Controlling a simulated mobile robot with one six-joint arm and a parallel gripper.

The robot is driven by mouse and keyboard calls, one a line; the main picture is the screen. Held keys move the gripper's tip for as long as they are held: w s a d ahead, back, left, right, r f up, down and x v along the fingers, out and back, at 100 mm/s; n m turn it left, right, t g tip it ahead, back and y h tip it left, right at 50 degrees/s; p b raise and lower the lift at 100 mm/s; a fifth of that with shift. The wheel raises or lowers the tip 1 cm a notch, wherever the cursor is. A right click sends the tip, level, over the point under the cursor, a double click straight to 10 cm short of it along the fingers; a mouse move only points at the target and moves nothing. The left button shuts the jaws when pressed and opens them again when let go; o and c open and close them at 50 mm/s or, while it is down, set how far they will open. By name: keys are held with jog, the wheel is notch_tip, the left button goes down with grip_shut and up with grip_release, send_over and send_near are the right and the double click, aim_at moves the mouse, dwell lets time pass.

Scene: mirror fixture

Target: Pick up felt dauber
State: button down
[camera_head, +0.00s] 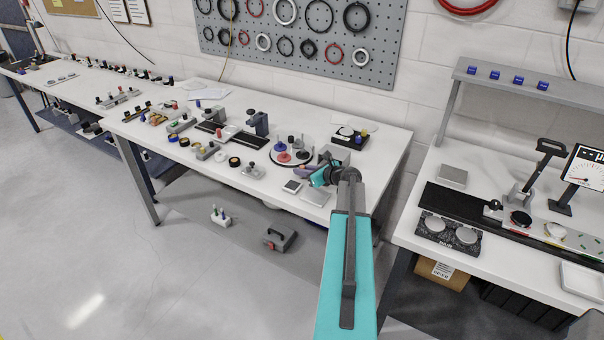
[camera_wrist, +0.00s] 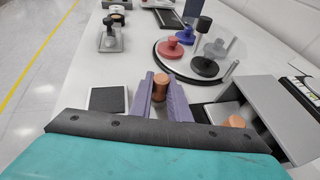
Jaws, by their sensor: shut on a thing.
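My gripper (camera_wrist: 160,93) has two purple fingers shut on a short copper-brown cylinder, which I take to be the felt dauber (camera_wrist: 160,87). The cylinder stands upright between the fingertips, and its lower part is partly hidden by them. In the head view my gripper (camera_head: 305,172) is over the front right part of the long white table, just beside the round tray. The dauber is too small to make out there. I cannot tell whether its base touches the table.
A round black-rimmed tray (camera_wrist: 158,58) holds a red knobbed piece (camera_wrist: 172,48), a black one (camera_wrist: 204,66) and posts. A grey box (camera_wrist: 262,98) stands close at the right, by another copper-topped piece (camera_wrist: 234,121). A dark square pad (camera_wrist: 108,99) lies at the left.

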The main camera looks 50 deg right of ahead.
aim_at(303, 167)
jog(key=shift+r, duration=0.2)
jog(key=shift+r+b, duration=0.6)
jog(key=shift+r, duration=0.2)
jog(key=shift+s+a+r+b, duration=0.1)
jog(key=shift+s+r+b, duration=0.15)
jog(key=shift+r+b, duration=0.35)
jog(key=s+a+b, duration=0.1)
jog(key=s, duration=0.4)
jog(key=s+a+r+b, duration=0.1)
jog(key=s, duration=0.4)
jog(key=s+a+b, duration=0.1)
jog(key=s+b, duration=0.1)
jog(key=s, duration=0.3)
jog(key=shift+a+r, duration=0.35)
jog(key=shift+r, duration=0.05)
